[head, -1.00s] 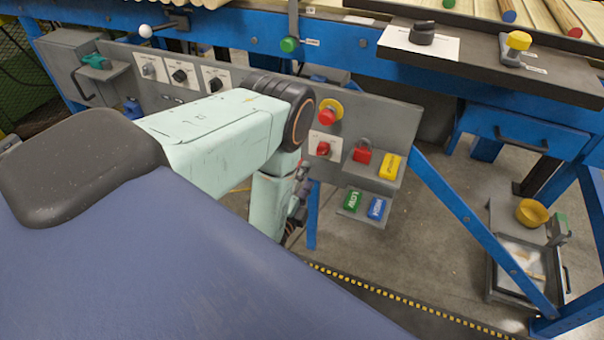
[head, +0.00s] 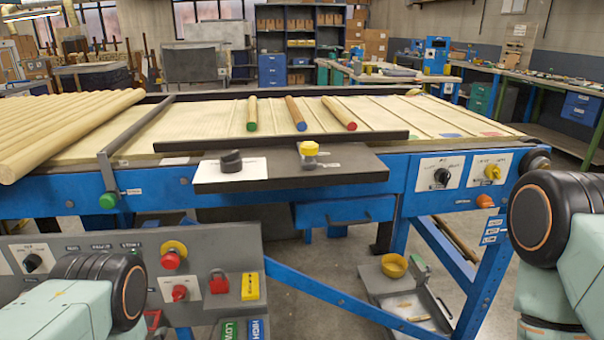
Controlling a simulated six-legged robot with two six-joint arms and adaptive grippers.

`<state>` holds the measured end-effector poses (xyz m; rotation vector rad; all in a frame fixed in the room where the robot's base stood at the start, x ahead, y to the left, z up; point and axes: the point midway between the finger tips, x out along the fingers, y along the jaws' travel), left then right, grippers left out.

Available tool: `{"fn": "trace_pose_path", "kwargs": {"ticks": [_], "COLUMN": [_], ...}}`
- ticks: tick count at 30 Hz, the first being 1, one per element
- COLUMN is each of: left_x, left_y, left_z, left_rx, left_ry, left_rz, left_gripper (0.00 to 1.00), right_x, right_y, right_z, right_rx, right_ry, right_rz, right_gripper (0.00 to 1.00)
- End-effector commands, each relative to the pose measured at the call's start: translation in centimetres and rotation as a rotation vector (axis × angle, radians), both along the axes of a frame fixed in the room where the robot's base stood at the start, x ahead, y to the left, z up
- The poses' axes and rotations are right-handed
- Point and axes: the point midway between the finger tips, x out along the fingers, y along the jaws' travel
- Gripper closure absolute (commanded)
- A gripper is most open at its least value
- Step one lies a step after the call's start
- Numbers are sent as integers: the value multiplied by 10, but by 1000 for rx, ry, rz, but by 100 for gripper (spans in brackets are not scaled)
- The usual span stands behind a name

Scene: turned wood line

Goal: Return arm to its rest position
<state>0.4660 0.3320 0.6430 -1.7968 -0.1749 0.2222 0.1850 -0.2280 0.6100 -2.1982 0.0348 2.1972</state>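My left arm (head: 70,305), pale green with a dark round joint, comes in at the bottom left in front of the grey control panel (head: 205,262). Its gripper is not visible. My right arm (head: 585,260) stands at the right edge with a dark joint cap turned toward the blue frame. Its gripper is below or outside the picture.
A blue-framed table (head: 225,198) spans the view, with wooden rods (head: 60,125) at left and three colour-tipped rods (head: 297,113) on top. A yellow bowl (head: 394,266) sits low at the right. Shelves (head: 300,50) stand behind.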

Motion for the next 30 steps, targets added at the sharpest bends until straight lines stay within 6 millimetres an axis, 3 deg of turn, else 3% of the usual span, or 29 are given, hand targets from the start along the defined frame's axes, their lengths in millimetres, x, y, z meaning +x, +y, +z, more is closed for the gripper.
{"fn": "trace_pose_path", "kwargs": {"ticks": [2, 6, 9, 12, 17, 21, 24, 30], "left_x": [-11, -59, -102, -152, -240, -301, -302, -282], "left_y": [-1, -15, -31, -51, -82, -100, -104, -105], "left_z": [-25, -78, -104, -115, -101, -60, -39, -33], "left_rx": [-162, -502, -729, -920, -1125, -1162, -1145, -1152], "left_ry": [91, 334, 511, 684, 938, 1105, 1132, 1099], "left_rz": [21, 124, 249, 413, 735, 956, 944, 906], "left_gripper": [44, 44, 44, 44, 44, 44, 44, 44], "right_x": [0, 0, 0, 0, 0, 0, 0, 0], "right_y": [0, 0, 0, 0, 0, 0, 0, 0], "right_z": [0, 0, 0, 0, 0, 0, 0, 0], "right_rx": [0, 0, 0, 0, 0, 0, 0, 0], "right_ry": [0, 0, 0, 0, 0, 0, 0, 0], "right_rz": [0, 0, 0, 0, 0, 0, 0, 0], "right_gripper": [100, 100, 100, 100, 100, 100, 100, 100]}}
